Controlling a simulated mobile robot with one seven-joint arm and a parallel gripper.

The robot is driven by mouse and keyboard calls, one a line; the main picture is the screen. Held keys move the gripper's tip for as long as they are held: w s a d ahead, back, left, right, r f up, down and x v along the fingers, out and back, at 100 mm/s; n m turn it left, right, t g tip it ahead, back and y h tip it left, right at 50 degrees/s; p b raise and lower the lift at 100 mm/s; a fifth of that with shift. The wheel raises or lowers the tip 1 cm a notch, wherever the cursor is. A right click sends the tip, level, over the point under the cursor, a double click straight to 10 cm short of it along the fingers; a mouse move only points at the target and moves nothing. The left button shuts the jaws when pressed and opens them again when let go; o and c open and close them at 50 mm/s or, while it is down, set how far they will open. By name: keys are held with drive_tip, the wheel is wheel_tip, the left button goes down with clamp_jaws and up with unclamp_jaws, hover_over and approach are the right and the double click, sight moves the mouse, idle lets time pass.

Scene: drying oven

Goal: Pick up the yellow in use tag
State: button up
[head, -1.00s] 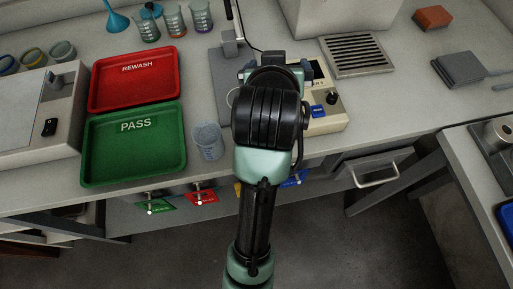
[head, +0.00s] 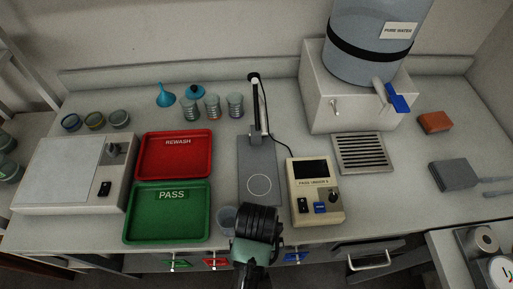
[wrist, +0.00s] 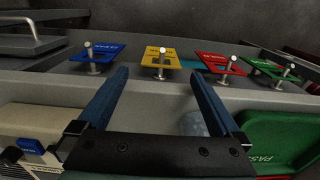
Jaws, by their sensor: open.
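The yellow tag (wrist: 160,57) hangs on a peg with a round pale head at the bench's front edge in the wrist view. It lies beyond my gripper (wrist: 158,74), between the lines of its two blue fingers. My gripper is open and nothing is held between the fingers. In the head view my arm hides the yellow tag and the gripper's fingers.
Blue (wrist: 97,52), red (wrist: 220,63) and green (wrist: 272,70) tags hang on pegs beside it. On the bench are a green PASS tray (head: 167,230), a red REWASH tray (head: 174,155), a meter box (head: 315,190) and a clear cup (wrist: 192,124) near the front edge.

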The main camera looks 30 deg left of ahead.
wheel_tip(320, 180, down, 8)
drive_tip(key=shift+s+f, duration=0.1)
drive_tip(key=shift+f, duration=0.05)
drive_tip(key=c, duration=1.2)
drive_tip(key=shift+c, duration=0.2)
drive_tip(key=shift+r, duration=0.7)
drive_tip(key=s+d+b, duration=0.1)
drive_tip(key=s+d, duration=0.9)
drive_tip(key=s, duration=0.5)
